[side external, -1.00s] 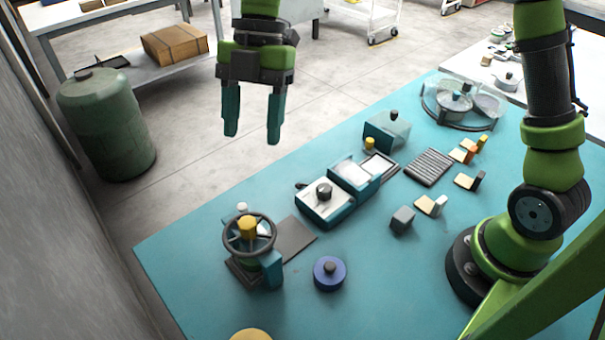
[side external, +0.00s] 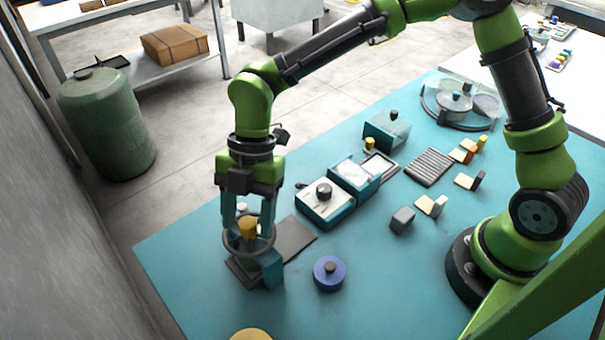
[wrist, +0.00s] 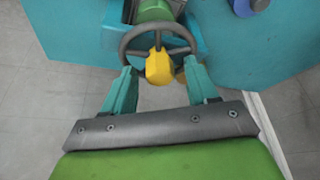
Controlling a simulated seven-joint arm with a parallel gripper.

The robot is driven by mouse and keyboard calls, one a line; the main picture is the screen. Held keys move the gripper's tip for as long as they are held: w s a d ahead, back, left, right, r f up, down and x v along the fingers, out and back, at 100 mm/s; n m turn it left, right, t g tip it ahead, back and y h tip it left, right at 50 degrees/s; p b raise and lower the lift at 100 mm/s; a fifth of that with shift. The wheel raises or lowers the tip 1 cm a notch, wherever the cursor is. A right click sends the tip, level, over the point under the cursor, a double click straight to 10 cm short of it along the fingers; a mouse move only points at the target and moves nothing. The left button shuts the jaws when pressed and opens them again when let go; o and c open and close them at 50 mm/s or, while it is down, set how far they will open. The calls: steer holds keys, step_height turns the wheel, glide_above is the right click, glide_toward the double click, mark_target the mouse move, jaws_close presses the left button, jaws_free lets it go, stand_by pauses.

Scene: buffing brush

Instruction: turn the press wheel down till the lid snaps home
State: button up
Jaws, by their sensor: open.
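The press wheel (side external: 238,250) is a dark ring with a yellow hub (side external: 248,228), on a small press at the front left of the table. In the wrist view the wheel (wrist: 185,33) and its yellow hub (wrist: 159,68) lie ahead of my fingers. My gripper (side external: 247,215) points down at the wheel, its teal fingers open on either side of the hub. In the wrist view the fingers of my gripper (wrist: 160,80) are apart, with the hub between them. I cannot tell whether they touch the wheel. The lid is not clearly seen beneath the wheel.
A blue round piece (side external: 330,273) with a dark knob sits right of the press. A dark flat plate (side external: 294,238) lies beside the press. A teal-sided box (side external: 326,203) with a dark knob stands behind it. The table's left edge is close to the press.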

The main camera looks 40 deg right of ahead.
steer(key=c, duration=1)
steer(key=shift+m+t, duration=0.5)
steer(key=shift+m, duration=0.7)
steer(key=shift+c, duration=0.2)
steer(key=o, duration=1)
steer(key=shift+o, duration=0.2)
steer(key=v, duration=1.7)
steer(key=shift+d, duration=0.2)
steer(key=shift+f, duration=0.15)
